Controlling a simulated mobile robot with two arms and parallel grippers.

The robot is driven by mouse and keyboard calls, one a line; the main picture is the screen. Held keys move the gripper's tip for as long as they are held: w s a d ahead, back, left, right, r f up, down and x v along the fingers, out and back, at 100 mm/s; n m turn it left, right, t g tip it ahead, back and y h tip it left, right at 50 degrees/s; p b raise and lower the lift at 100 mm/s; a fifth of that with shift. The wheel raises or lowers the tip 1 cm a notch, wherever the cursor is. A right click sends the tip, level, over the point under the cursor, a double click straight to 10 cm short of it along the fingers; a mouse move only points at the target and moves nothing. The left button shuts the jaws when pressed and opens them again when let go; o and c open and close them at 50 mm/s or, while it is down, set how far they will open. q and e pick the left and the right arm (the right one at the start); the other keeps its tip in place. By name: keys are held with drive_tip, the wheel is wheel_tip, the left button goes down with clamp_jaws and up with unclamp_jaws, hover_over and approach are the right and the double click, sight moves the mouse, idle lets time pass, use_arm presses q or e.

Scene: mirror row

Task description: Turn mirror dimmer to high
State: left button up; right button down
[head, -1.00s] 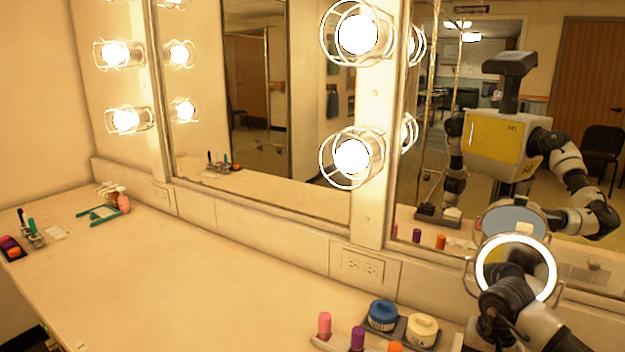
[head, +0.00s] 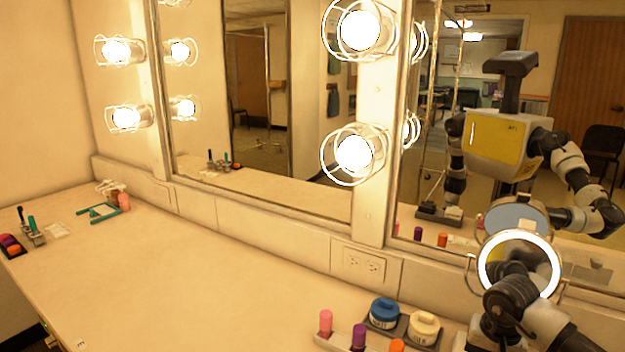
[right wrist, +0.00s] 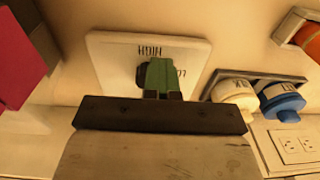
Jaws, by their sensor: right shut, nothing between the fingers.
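The dimmer is a pale plate (right wrist: 112,62) in the right wrist view, with HIGH and part of LOW printed upside down on it. A dark knob (right wrist: 142,76) sits near its middle, partly hidden by my right gripper (right wrist: 162,75). The green fingertips are shut, with nothing seen between them, over or beside the knob; I cannot tell whether they touch it. The round lit mirror (head: 546,257) stands at the right of the head view, behind my right arm, which hides the dimmer there.
Blue-lidded (head: 384,313) and cream-lidded (head: 424,327) jars stand close left of my right arm, by pink (head: 326,322), purple (head: 358,337) and orange tubes. A wall outlet (head: 364,265) is behind. A magenta object (right wrist: 22,58) is at the wrist view's left. The middle counter (head: 200,270) is clear.

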drive_tip(key=shift+s+d+f, duration=0.25)
drive_tip(key=shift+s+f, duration=0.2)
drive_tip(key=shift+f, duration=0.3)
drive_tip(key=shift+s+d+b, duration=0.25)
drive_tip(key=shift+d+b, duration=0.4)
drive_tip(key=shift+b, duration=0.1)
drive_tip(key=shift+d, duration=0.15)
drive_tip(key=shift+s+d+r, duration=0.1)
drive_tip(key=shift+s+d, duration=0.05)
drive_tip(key=shift+s, duration=0.25)
wheel_tip(320, 180, up, 5)
drive_tip(key=p, duration=0.3)
drive_tip(key=shift+r, duration=0.15)
drive_tip(key=shift+r+p, duration=0.3)
drive_tip(key=shift+r, duration=0.2)
drive_tip(key=shift+w, duration=0.1)
